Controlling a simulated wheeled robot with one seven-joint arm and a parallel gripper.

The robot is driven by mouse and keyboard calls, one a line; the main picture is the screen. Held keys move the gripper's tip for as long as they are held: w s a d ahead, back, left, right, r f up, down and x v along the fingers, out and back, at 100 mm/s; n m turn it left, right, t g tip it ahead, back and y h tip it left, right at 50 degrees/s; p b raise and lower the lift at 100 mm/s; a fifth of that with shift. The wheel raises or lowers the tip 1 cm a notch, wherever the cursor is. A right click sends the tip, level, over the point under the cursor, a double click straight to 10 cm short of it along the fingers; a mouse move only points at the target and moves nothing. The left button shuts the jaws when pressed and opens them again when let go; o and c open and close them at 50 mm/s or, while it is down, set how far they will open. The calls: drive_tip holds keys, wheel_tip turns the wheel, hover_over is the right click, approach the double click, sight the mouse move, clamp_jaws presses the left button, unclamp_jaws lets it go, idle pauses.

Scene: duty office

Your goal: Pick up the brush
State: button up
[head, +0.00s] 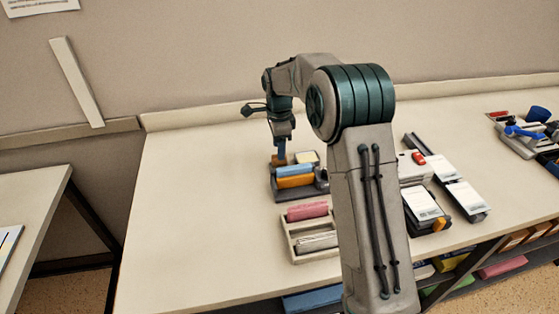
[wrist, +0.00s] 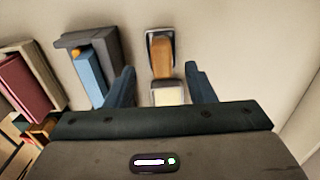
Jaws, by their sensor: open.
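A tan, wood-coloured piece (wrist: 161,52) with a dark and pale rim shows in the wrist view, with a cream block (wrist: 167,93) just below it; they look like the brush, but I cannot tell for sure. My gripper (wrist: 160,72) is open, with one blue finger on each side of this piece. No clear contact shows. In the head view my gripper (head: 280,148) points down at the back of the desk organiser group, over a small brown piece (head: 279,160). The lower part of the piece is hidden by my gripper body in the wrist view.
A grey holder (wrist: 106,46) with a blue block (wrist: 89,75) stands close left of my gripper. A cream tray (head: 293,243) with a pink block (head: 307,211) is nearer the front. White-topped devices (head: 425,206) stand right of my arm. The desk's left side (head: 190,190) is clear.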

drive_tip(key=shift+w+f+p, duration=0.15)
drive_tip(key=shift+f+p, duration=0.4)
drive_tip(key=shift+f, duration=1.8)
drive_tip(key=shift+c, duration=0.3)
drive_tip(key=c, duration=1)
drive_tip(key=shift+r, duration=0.1)
drive_tip(key=shift+r, duration=0.55)
wheel_tip(320, 180, up, 2)
drive_tip(key=shift+r+b, duration=0.25)
drive_tip(key=shift+b, duration=0.35)
drive_tip(key=s+d+r+b, duration=0.2)
drive_tip(key=s+d+r, duration=0.2)
drive_tip(key=d+r, duration=0.3)
drive_tip(key=d, duration=0.4)
drive_tip(key=shift+r, duration=0.15)
drive_tip(key=shift+w, duration=0.1)
